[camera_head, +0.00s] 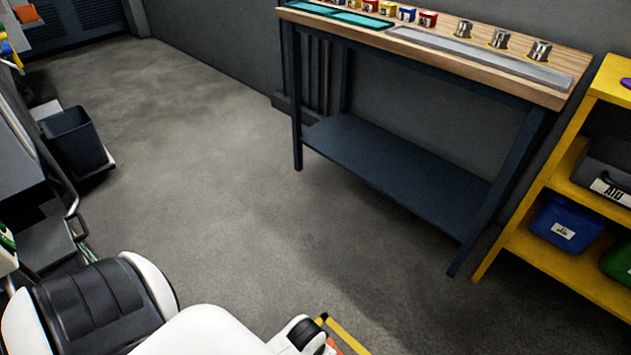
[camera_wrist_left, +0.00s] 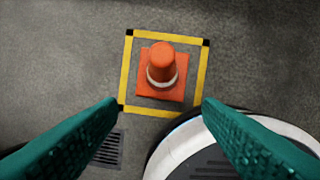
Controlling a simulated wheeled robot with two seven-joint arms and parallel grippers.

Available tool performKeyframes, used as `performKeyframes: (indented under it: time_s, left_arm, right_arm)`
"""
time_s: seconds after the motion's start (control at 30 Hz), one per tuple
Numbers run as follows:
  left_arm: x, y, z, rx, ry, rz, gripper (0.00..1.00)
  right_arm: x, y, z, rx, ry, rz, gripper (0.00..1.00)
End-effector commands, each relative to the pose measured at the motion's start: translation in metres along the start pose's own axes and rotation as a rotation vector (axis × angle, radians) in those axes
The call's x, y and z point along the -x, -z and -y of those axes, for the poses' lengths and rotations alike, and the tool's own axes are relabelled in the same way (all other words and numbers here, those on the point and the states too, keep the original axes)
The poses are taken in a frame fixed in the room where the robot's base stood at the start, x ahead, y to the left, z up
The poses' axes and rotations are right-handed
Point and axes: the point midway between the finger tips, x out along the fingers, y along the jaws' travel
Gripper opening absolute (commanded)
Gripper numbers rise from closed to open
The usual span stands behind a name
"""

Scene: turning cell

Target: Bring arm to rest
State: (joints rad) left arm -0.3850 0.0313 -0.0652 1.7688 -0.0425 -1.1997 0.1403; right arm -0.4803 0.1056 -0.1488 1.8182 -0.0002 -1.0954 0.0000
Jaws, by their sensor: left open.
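My left gripper (camera_wrist_left: 160,104) shows in the left wrist view as two green fingers, spread wide apart with nothing between them. It points down at the floor, above an orange traffic cone (camera_wrist_left: 162,62) with a white band. The cone stands inside a yellow square marking (camera_wrist_left: 202,75) on the floor. In the head view, white and black parts of my own body fill the lower left, and the gripper fingers do not show there. My right gripper is in neither view.
A workbench (camera_head: 480,60) with a wooden top stands at the back, carrying metal cylinders (camera_head: 500,38), small coloured boxes and teal trays (camera_head: 360,19). A yellow shelf (camera_head: 560,262) with bins stands at the right. A dark bin (camera_head: 75,140) stands at the left. The middle floor (camera_head: 220,190) is clear.

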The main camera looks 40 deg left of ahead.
Motion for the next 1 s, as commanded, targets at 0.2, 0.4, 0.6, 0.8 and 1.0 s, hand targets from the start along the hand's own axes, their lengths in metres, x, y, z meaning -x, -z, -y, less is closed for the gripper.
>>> performKeyframes:
  time_s: [0.2,0.4,0.6,0.8,1.0]
  left_arm:
    - [0.005,0.03,0.015,-0.241,0.047,0.051,0.6]
    - [0.005,0.029,0.015,-0.238,0.047,0.051,0.6]
    - [0.005,0.029,0.015,-0.236,0.046,0.05,0.6]
    - [0.003,0.034,0.014,-0.236,0.046,0.039,0.6]
    - [-0.015,0.069,0.008,-0.244,0.045,-0.003,0.6]
  right_arm:
    - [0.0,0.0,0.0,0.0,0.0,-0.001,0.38]
    - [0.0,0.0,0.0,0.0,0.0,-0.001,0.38]
    - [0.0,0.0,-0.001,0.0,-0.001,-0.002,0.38]
    - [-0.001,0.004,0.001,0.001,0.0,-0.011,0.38]
    - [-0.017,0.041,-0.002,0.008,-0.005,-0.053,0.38]
